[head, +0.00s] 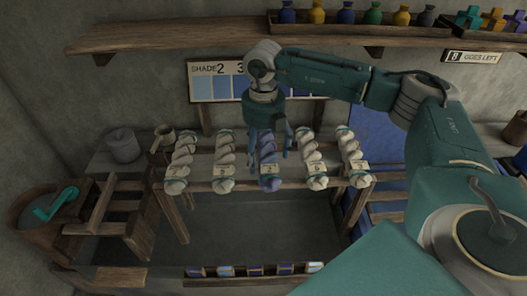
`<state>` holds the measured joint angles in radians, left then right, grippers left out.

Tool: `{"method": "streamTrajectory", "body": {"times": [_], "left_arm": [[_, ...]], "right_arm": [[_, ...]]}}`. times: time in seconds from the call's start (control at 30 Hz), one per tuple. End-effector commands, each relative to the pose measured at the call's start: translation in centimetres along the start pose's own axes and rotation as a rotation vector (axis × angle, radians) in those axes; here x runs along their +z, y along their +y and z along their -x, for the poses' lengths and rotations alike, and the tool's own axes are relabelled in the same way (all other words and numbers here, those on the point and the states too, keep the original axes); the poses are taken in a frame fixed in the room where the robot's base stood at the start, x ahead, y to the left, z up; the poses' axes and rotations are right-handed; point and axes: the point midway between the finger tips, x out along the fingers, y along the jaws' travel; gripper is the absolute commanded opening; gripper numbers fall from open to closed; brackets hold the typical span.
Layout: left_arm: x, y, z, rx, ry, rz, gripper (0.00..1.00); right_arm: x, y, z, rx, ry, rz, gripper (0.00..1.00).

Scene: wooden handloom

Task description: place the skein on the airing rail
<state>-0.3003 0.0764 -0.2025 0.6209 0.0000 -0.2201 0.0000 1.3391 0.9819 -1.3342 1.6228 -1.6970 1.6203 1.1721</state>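A blue-violet twisted skein (269,172) with a small tag hangs at the middle of the wooden airing rail (203,187). Two pale skeins hang to its left, at the far left (180,165) and nearer the middle (224,160). Two more pale skeins hang to its right, one near the middle (311,165) and one at the right end (353,160). My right gripper (270,148) points down at the top of the blue-violet skein. Its fingers are spread on either side of the skein, with its upper end between them. My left gripper is out of view.
A shade card (217,88) hangs on the wall behind my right arm. A shelf (190,35) with dye bottles runs above. A wooden tub (45,210) with a teal crank stands at the left. A row of small coloured cards (255,270) lies in front of the rail.

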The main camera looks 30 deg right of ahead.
Motion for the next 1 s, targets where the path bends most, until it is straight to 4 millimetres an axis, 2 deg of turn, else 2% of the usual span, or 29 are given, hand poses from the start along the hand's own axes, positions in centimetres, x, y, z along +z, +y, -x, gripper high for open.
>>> {"method": "streamTrajectory", "body": {"times": [0.17,0.27,0.37,0.7,0.83,1.0], "left_arm": [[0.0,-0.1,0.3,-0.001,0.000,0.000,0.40],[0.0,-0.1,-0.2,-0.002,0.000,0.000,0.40],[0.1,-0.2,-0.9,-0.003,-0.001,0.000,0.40],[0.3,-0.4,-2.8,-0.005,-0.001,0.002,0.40],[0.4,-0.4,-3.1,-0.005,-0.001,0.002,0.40],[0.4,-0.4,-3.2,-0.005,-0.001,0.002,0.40]], "right_arm": [[0.0,0.0,0.4,0.000,-0.001,0.000,0.82],[0.1,0.1,1.1,0.003,-0.003,0.000,0.82],[0.1,0.1,2.7,0.004,-0.004,0.001,0.82],[0.1,0.1,9.8,0.003,-0.003,0.001,0.82],[0.0,0.1,11.5,0.002,-0.002,0.001,0.82],[0.0,0.0,12.3,0.001,0.000,0.001,0.82]]}}
